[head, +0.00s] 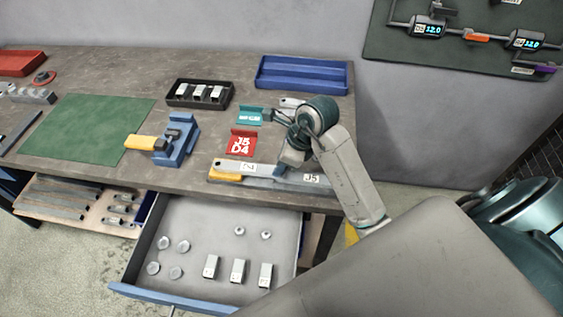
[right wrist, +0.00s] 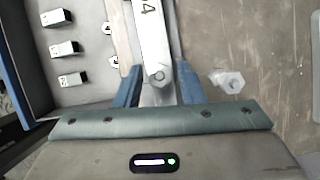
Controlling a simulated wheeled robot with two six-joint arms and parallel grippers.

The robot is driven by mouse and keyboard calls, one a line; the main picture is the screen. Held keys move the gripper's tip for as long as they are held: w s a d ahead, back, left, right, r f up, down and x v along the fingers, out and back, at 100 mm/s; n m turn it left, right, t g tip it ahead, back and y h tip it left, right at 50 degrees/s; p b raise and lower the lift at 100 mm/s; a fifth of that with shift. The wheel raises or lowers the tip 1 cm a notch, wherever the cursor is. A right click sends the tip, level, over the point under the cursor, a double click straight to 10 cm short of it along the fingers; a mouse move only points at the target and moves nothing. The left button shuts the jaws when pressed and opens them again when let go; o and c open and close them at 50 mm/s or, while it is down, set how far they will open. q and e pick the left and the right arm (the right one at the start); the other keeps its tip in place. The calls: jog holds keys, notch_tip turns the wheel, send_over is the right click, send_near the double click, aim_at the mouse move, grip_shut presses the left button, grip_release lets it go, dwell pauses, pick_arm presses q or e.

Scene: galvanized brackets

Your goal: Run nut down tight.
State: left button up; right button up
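A long flat grey bar (head: 233,166) with a white label lies along the bench's front edge, above a yellow piece (head: 226,178). My right gripper (head: 284,170) is low over the bar's right part. In the right wrist view the bar (right wrist: 150,35) has a rounded end with a round feature in it. The blue fingertips (right wrist: 157,82) stand on either side of that end; whether they press on it I cannot tell. A loose pale hex nut or bolt head (right wrist: 229,80) lies on the bench right of the fingers, apart from them. My left gripper is out of view.
An open drawer (head: 215,215) below the front edge holds several discs and small brackets. A red stand (head: 242,143), teal stand (head: 250,115), blue vise (head: 184,142) with a yellow block, black tray (head: 172,102) and blue tray (head: 300,84) occupy the bench. The green mat (head: 85,130) is clear.

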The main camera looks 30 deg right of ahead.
jog(key=n, duration=0.1)
jog(key=n+g+b, duration=0.1)
jog(key=n, duration=0.1)
jog(key=shift+w+f+y, duration=0.1)
jog(key=shift+f+y, duration=0.1)
jog(key=shift+y, duration=0.1)
jog(key=n+p, duration=0.1)
jog(key=p, duration=0.1)
jog(key=r+n+g+p, duration=0.1)
jog(key=n+p, duration=0.1)
jog(key=shift+a, duration=0.1)
jog(key=shift+n+g+p, duration=0.3)
jog(key=shift+n+p, duration=0.05)
jog(key=shift+n, duration=0.05)
jog(key=shift+f+y, duration=0.3)
jog(key=shift+f, duration=0.05)
grip_shut()
